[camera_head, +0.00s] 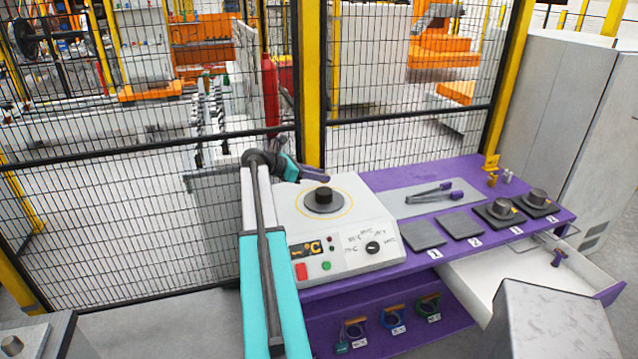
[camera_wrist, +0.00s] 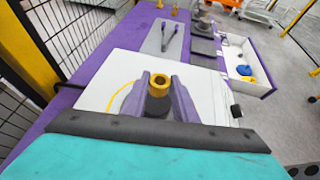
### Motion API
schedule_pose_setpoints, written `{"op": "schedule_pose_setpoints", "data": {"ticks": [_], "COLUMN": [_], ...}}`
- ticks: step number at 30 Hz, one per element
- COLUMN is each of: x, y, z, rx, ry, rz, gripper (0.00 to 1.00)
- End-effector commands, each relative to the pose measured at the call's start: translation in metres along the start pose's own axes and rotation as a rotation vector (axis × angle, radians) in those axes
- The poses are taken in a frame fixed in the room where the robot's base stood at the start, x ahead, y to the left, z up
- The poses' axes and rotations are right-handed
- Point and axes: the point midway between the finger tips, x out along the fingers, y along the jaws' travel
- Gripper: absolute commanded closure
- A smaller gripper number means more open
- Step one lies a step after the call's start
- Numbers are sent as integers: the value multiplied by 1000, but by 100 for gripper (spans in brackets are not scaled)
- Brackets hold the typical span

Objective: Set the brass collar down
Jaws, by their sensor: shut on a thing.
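The brass collar (camera_wrist: 158,86) shows in the wrist view as a short golden ring with a dark bore. My gripper (camera_wrist: 160,80) has its two purple fingers shut on it, one on each side. In the head view my gripper (camera_head: 316,175) is above the back of the white heater (camera_head: 352,262), near the dark cylinder (camera_head: 324,195) on its round plate. I cannot make out the collar in the head view. In the wrist view the fingers and collar partly cover the heater's dark round plate (camera_wrist: 128,100).
An open white drawer (camera_head: 500,275) juts out in front. A mesh fence (camera_head: 400,135) stands behind.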

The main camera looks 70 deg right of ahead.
Motion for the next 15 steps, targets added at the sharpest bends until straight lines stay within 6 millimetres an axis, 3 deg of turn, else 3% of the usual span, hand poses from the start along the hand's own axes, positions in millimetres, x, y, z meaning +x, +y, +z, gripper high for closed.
{"op": "schedule_pose_setpoints", "data": {"ticks": [15], "x": [4], "y": [0], "z": [-9], "rx": [-1], "ry": [0], "rz": [1], "gripper": [97]}}
